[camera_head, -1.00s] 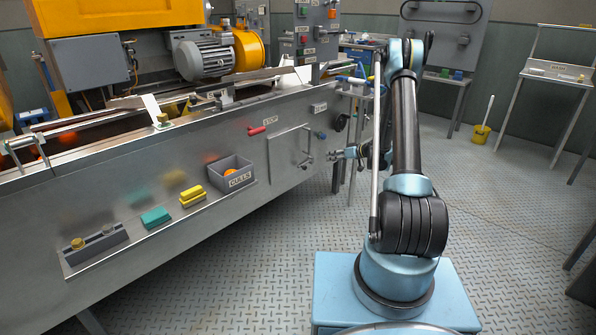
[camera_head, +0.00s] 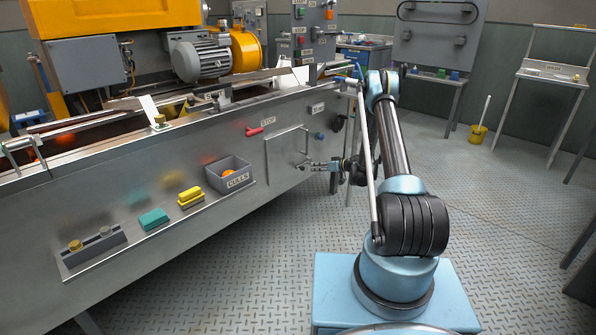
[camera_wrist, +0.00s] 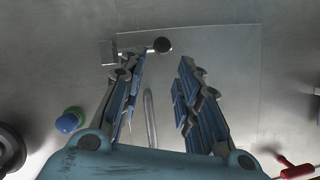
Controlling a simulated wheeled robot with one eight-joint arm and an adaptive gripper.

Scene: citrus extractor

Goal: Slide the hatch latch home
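The hatch (camera_head: 285,153) is a square grey panel on the machine's side; it also shows in the wrist view (camera_wrist: 225,75). In the wrist view a dark round knob (camera_wrist: 162,45) on a thin bar sits at the hatch edge, beside a small grey block (camera_wrist: 107,52); this looks like the latch. A pale metal rod (camera_wrist: 149,118) shows between my fingers. My gripper (camera_wrist: 163,72) is open, its fingers apart with the knob beyond their tips. In the head view my gripper (camera_head: 309,166) is at the hatch's right edge. Contact cannot be told.
A red handle (camera_head: 255,131) is at the hatch's upper left, and a blue-green button (camera_head: 319,136) at its upper right. A grey bin (camera_head: 229,174), yellow block (camera_head: 190,196) and teal block (camera_head: 154,218) sit on the ledge to the left. The floor in front is clear.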

